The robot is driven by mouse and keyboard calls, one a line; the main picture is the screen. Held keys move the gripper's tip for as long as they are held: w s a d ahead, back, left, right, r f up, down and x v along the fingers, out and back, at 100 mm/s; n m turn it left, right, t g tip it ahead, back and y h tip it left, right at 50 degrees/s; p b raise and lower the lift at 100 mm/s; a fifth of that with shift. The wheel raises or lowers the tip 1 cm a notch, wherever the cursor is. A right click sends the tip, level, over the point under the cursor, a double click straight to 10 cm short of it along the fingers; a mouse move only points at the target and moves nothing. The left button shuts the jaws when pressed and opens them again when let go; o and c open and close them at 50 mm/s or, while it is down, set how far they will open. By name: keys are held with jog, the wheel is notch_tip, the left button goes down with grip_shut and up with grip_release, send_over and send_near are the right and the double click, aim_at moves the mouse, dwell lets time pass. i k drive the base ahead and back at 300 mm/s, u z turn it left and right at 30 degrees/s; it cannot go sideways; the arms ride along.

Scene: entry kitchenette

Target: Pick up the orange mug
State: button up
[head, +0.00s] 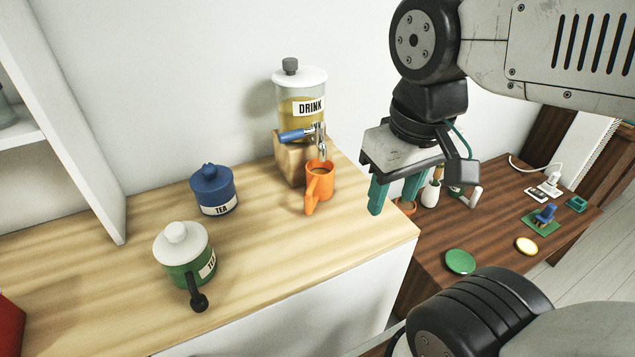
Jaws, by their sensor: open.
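The orange mug (319,181) stands upright on the light wooden counter, under the tap of the drink dispenser (300,100). Its handle points toward the front of the picture, and something brownish shows inside it. My gripper (394,192) is to the right of the mug, with its teal fingers pointing down. It is open, holds nothing I can see, and is apart from the mug.
The dispenser rests on a wooden block (290,160) and has a blue tap lever (296,135). A blue tea jar (213,191) and a green jar (184,255) stand left on the counter (290,265). A lower dark table (490,225) at right holds small items.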

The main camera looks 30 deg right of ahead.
aim_at(319, 176)
jog(key=u, duration=0.5)
jog(key=k, duration=1.1)
jog(key=z, duration=0.3)
jog(key=i, duration=0.65)
jog(key=z, duration=0.2)
